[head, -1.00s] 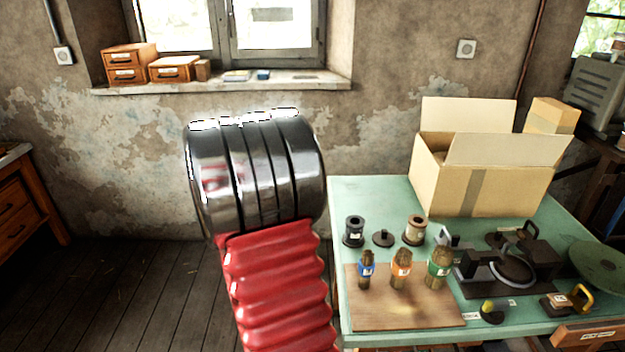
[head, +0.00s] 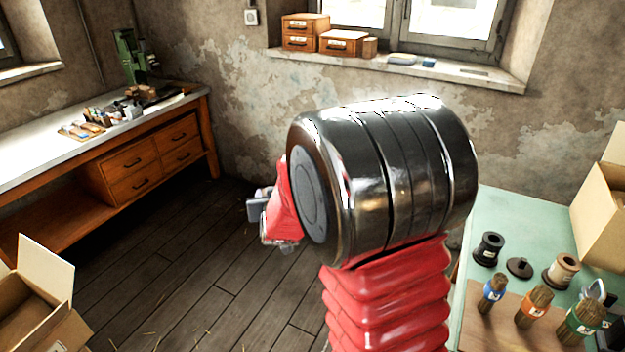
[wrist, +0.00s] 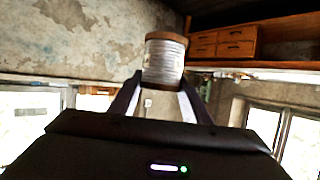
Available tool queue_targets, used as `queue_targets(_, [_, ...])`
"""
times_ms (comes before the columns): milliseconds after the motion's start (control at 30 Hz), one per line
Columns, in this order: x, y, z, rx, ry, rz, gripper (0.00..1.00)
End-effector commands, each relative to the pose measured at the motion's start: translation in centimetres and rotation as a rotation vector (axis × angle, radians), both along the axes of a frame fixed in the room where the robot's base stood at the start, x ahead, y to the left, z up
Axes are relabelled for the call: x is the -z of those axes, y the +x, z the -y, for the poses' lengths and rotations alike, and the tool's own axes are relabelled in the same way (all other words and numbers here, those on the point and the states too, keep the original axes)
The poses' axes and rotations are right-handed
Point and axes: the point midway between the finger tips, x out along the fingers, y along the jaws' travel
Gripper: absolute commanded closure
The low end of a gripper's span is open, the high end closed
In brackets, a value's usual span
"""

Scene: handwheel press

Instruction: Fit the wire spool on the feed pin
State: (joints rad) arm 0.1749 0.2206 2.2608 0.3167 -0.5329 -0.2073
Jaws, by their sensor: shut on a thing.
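In the wrist view, the wire spool (wrist: 165,62), pale wire between brown flanges, sits between the two dark fingers of my gripper (wrist: 160,88), which is shut on it. In the head view, my gripper (head: 256,207) shows small at the left of my arm, over the floor; the spool cannot be made out there. A short black peg on a round base (head: 519,267) stands on the green table between a black spool (head: 488,249) and a cream spool (head: 562,270). I cannot tell whether this peg is the feed pin.
A workbench (head: 190,100) with a green machine (head: 130,58) and small items stands at the left. An open carton (head: 35,310) is at lower left. The green table (head: 500,210) carries several brushes and another carton (head: 603,215). Bare floor (head: 180,260) lies between.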

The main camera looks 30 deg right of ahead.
Motion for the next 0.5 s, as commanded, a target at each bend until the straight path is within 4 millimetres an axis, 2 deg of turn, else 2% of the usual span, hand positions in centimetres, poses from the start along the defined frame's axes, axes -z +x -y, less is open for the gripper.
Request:
queue_targets(33, [0.4,0.1,-2.3,-0.051,-0.002,0.001,0.88])
queue_targets(100, [1.0,-0.1,-5.2,-0.119,-0.001,0.0,0.88])
queue_targets(200, [1.8,-0.5,-9.1,-0.209,-0.001,0.0,0.88])
queue_targets(300, [2.5,-1.0,-12.2,-0.281,-0.001,0.001,0.88])
queue_targets(400, [2.9,-1.5,-14.1,-0.326,-0.001,0.002,0.88])
queue_targets(500, [3.1,-1.7,-14.9,-0.347,0.0,0.003,0.88])
